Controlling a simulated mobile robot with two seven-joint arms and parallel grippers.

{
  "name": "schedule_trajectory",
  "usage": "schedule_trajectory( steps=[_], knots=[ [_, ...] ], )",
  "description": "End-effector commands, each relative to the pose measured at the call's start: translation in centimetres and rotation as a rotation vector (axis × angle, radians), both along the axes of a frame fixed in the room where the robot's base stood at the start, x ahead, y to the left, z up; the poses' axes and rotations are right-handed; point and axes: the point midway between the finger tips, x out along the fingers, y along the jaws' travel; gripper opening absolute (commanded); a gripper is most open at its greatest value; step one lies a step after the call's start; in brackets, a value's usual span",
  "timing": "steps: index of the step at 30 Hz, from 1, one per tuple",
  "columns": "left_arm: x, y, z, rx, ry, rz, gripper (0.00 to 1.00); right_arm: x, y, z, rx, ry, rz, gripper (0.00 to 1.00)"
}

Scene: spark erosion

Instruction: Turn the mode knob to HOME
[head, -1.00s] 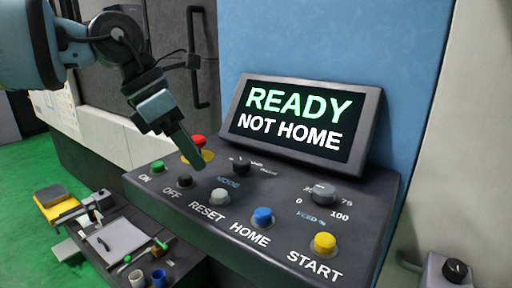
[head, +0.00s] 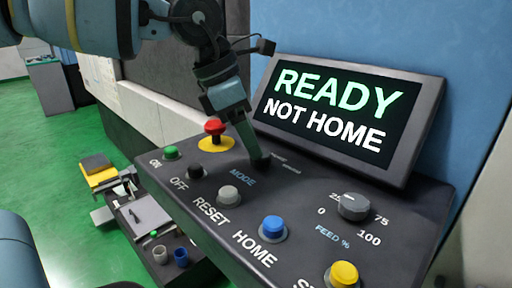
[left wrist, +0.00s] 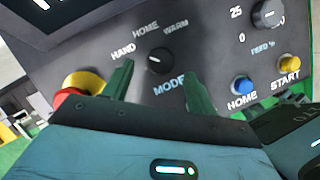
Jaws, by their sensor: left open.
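The black mode knob (left wrist: 160,60) stands on the dark panel in the left wrist view. HAND, HOME and WARM are printed around it, MODE below. Its small pale mark seems to face HAND, but the picture is too small to be sure. My left gripper (left wrist: 158,88) is open, its two green fingers pointing at the panel either side of the knob and a little short of it in the picture. In the head view my left gripper (head: 257,158) comes down over the knob and mostly hides it. My right gripper (left wrist: 275,105) seems to show partly at lower right.
The red emergency button (head: 215,128) stands close left of my left gripper. The screen (head: 345,115) behind reads READY, NOT HOME. The feed knob (head: 354,207), blue HOME button (head: 273,228) and grey RESET button (head: 229,195) stand nearby. A cart with tools (head: 150,215) is at lower left.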

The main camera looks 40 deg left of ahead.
Motion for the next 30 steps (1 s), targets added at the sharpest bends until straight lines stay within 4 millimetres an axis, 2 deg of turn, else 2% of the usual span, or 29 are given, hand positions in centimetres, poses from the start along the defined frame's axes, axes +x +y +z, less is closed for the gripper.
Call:
schedule_trajectory(
  steps=[1, 6, 18, 28, 30],
  knots=[
    [0.2, -0.2, -0.8, 0.000, 0.004, -0.001, 0.58, 0.1, 0.0, 0.0, 0.000, -0.001, 0.000, 0.36],
    [0.7, -0.6, -2.4, 0.001, 0.002, 0.000, 0.58, 0.5, 0.0, 0.0, 0.000, -0.010, -0.001, 0.36],
    [0.9, -0.8, -2.9, 0.000, 0.000, 0.000, 0.56, 1.1, 0.0, 0.2, 0.001, -0.022, -0.001, 0.36],
    [0.9, -0.8, -2.9, -0.001, -0.001, 0.000, 0.13, 0.7, 0.0, 0.1, 0.001, -0.015, -0.001, 0.36],
    [0.9, -0.8, -2.9, 0.000, -0.001, -0.001, 0.13, 0.7, 0.0, 0.1, 0.001, -0.014, -0.001, 0.36]
  ],
)
